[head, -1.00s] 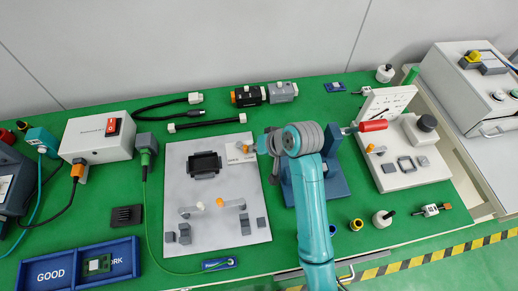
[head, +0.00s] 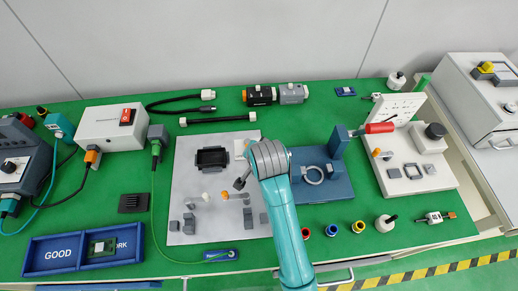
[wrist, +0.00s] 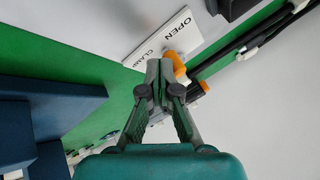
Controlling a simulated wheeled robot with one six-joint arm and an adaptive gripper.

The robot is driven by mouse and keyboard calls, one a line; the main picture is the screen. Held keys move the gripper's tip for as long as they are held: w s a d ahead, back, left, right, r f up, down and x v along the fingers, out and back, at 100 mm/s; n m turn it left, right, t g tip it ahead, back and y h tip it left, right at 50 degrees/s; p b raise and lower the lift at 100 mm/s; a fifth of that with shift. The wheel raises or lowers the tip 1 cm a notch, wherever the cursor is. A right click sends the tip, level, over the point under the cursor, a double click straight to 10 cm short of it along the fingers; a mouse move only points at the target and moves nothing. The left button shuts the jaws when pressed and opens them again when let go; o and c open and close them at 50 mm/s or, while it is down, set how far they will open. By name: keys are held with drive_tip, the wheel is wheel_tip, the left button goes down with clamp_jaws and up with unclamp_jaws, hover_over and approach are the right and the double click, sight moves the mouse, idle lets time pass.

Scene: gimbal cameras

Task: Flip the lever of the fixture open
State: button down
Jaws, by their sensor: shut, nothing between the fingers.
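The fixture is a light grey plate (head: 187,226) with a black square nest (head: 212,158) on it.
A blue stand (head: 325,185) with a ring stands right of my gripper. A smaller white-tipped piece (head: 206,197) and grey blocks (head: 189,222) stand on the plate.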

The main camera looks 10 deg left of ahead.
drive_tip(key=a+m+h, duration=0.2)
drive_tip(key=m, duration=0.1)
drive_tip(key=shift+s+m+t, duration=0.3)
drive_tip(key=shift+s+t, duration=0.1)
drive_tip(key=shift+d, duration=0.1)
drive_tip(key=shift+w, duration=0.1)
drive_tip(key=shift+w+d, duration=0.25)
drive_tip(key=shift+w, duration=0.45)
